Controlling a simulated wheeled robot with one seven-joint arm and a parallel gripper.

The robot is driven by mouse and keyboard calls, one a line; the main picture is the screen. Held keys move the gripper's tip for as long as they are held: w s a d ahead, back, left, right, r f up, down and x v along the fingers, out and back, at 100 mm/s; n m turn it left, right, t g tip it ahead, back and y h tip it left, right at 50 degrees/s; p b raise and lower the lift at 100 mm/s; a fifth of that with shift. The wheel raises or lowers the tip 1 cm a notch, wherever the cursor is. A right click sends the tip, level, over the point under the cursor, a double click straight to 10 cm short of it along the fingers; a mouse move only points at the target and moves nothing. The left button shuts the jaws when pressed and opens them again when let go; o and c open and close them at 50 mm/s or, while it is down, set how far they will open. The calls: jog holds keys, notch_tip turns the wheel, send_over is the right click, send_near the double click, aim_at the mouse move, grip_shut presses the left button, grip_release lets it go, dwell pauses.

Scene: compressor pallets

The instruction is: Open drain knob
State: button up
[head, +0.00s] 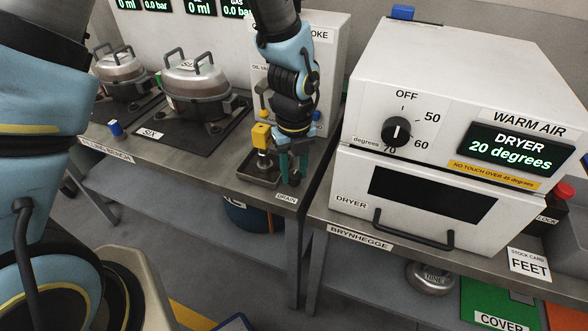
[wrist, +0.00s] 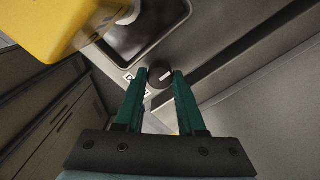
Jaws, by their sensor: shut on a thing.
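The drain knob (wrist: 160,76) is a small dark round knob with a pale mark, on the metal bench top beside the drain tray (wrist: 187,12). My gripper (wrist: 161,76) has green fingers, one on each side of the knob, and is shut on it. In the head view my gripper (head: 289,178) reaches down to the bench's front right corner, above the DRAIN label (head: 287,198). The drain tray (head: 250,177) is just left of the fingers there. The fingers largely hide the knob in the head view.
A yellow block-shaped fitting (head: 262,135) stands over the tray, close to my gripper; it fills the upper left of the wrist view (wrist: 70,25). The white dryer (head: 440,170) stands to the right across a gap. Metal pots (head: 197,88) stand to the left.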

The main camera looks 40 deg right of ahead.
grip_shut()
jog(key=shift+n, duration=0.4)
jog(key=n+b, duration=0.1)
jog(key=n, duration=0.1)
jog(key=shift+n, duration=0.4)
jog(key=n+b, duration=0.1)
jog(key=n, duration=0.4)
jog(key=n+b, duration=0.1)
jog(key=n, duration=0.4)
jog(key=n+b, duration=0.1)
jog(key=n, duration=0.3)
jog(key=shift+n, duration=0.3)
jog(key=o, duration=0.7)
grip_release()
